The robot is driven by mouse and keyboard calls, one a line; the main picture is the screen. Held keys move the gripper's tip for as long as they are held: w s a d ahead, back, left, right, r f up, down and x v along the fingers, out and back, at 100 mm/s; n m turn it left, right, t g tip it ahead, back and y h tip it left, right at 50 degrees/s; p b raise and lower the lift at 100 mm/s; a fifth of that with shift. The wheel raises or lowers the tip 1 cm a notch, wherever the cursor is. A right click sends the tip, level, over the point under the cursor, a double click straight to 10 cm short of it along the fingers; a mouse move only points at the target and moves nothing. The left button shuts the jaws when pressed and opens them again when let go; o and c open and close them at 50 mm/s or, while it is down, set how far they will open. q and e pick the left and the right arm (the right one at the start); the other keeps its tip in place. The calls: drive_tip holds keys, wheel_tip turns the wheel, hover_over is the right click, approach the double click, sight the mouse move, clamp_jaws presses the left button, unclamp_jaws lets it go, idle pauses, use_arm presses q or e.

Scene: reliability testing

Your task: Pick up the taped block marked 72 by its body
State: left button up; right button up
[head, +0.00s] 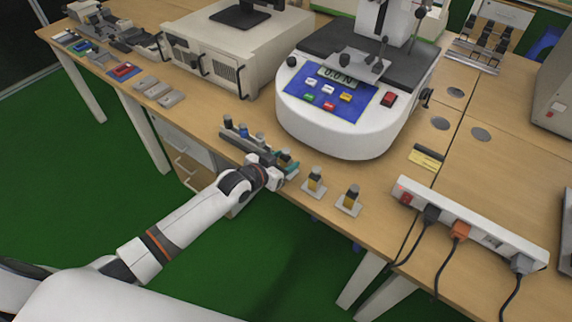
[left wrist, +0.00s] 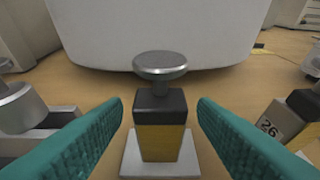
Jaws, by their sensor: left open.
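A taped block (left wrist: 161,142) stands upright in the middle of the left wrist view. It has a yellow body, a dark upper part and a round metal knob, and stands on a pale square plate (left wrist: 131,167). No number is readable on it. My left gripper (left wrist: 160,108) is open, one teal finger on each side of this block with gaps; how deep the block sits between them I cannot tell. In the head view my left gripper (head: 288,167) is at the table's front edge, partly hiding a block (head: 284,155). My right gripper is not in view.
A similar block marked 26 (left wrist: 284,121) stands to the right in the wrist view. Two plated blocks (head: 314,180) (head: 350,198) stand right of the gripper in the head view. A grey rack (head: 240,138) is to the left; a white test machine (head: 330,125) stands behind.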

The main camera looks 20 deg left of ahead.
use_arm(q)
drive_tip(key=shift+x, duration=1.15)
drive_tip(key=shift+s, duration=0.1)
clamp_jaws()
drive_tip(key=shift+r, duration=0.1)
